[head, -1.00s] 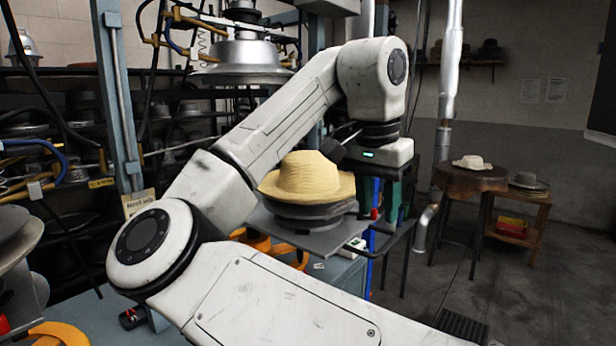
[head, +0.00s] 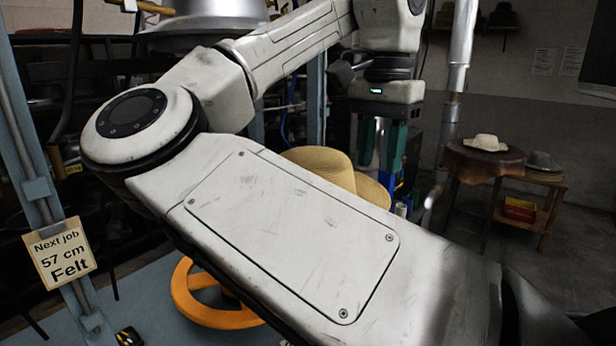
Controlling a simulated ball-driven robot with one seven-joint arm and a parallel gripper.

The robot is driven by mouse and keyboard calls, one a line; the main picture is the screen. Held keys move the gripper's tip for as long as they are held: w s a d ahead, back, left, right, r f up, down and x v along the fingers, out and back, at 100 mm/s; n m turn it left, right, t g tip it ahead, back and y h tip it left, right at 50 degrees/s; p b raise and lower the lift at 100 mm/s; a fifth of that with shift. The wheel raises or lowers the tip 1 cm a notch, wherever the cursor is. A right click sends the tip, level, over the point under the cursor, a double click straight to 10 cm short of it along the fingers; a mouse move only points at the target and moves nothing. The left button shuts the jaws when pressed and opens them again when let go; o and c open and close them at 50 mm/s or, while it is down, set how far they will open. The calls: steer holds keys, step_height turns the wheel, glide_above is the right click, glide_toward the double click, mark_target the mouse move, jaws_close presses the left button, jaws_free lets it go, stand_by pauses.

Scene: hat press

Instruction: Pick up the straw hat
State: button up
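The straw hat (head: 322,162) is in the middle of the head view, partly hidden behind my arm. Its rounded tan crown and the right part of its brim (head: 374,190) show. What it rests on is hidden by my arm. My gripper (head: 383,172) hangs to the right of the crown, pointing down, with a small green light on its body. Its two teal fingers are apart with a gap between them, and their tips are close to the right brim. I cannot tell whether they touch the brim.
A metal press head (head: 205,18) hangs at upper left. A sign (head: 60,252) is on the blue-grey post. An orange handwheel (head: 208,318) is below my arm. At right stand a round table (head: 470,160) with a pale hat (head: 485,142) and a wooden stand (head: 545,205). Open floor lies at right.

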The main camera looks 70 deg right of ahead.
steer(key=f, duration=0.5)
steer(key=shift+w+d+f, duration=0.2)
steer(key=shift+w+d, duration=0.05)
steer(key=shift+d, duration=0.05)
steer(key=f, duration=0.1)
steer(key=f+p, duration=0.1)
steer(key=f, duration=0.3)
steer(key=shift+a+f, duration=0.2)
steer(key=shift+a, duration=0.05)
steer(key=shift+c, duration=0.2)
jaws_close()
